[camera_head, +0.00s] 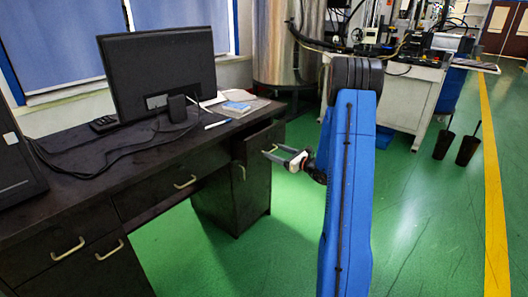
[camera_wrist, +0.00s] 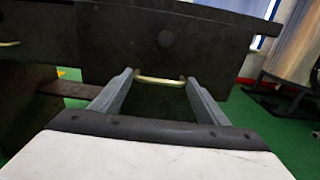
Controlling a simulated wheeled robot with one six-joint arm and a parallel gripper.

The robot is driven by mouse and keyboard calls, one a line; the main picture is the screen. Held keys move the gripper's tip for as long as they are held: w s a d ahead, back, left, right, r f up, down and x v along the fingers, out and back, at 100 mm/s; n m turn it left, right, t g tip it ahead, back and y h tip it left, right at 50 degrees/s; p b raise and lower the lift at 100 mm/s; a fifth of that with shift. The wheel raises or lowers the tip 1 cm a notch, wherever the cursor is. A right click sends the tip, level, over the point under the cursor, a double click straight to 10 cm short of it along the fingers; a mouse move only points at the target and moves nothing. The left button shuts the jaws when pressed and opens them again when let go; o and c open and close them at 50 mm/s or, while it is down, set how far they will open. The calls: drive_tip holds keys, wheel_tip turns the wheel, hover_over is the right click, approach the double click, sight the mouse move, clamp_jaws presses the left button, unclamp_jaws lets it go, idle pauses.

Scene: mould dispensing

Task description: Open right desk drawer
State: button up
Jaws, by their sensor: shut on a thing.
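The dark desk (camera_head: 150,160) runs along the left of the head view. Its right drawer (camera_head: 258,140) has a dark front under the right end of the desktop. My gripper (camera_head: 279,153) is at that front, reaching in from the right. In the wrist view the drawer front (camera_wrist: 165,45) fills the upper middle, with a round lock-like spot. The pale metal drawer handle (camera_wrist: 160,81) lies between the fingertips of my gripper (camera_wrist: 158,79), which is shut on it.
A monitor (camera_head: 160,70), a book (camera_head: 236,108) and cables are on the desktop. The middle drawer has a handle (camera_head: 186,182), and a cabinet door (camera_head: 243,190) is below the right drawer. Green floor (camera_head: 290,240) is clear in front. A metal cylinder (camera_head: 287,45) stands behind.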

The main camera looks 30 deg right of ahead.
drive_tip(key=v, duration=1.7)
drive_tip(key=o, duration=1.1)
drive_tip(key=v, duration=1.7)
drive_tip(key=shift+s+d+r, duration=0.1)
drive_tip(key=shift+s, duration=0.1)
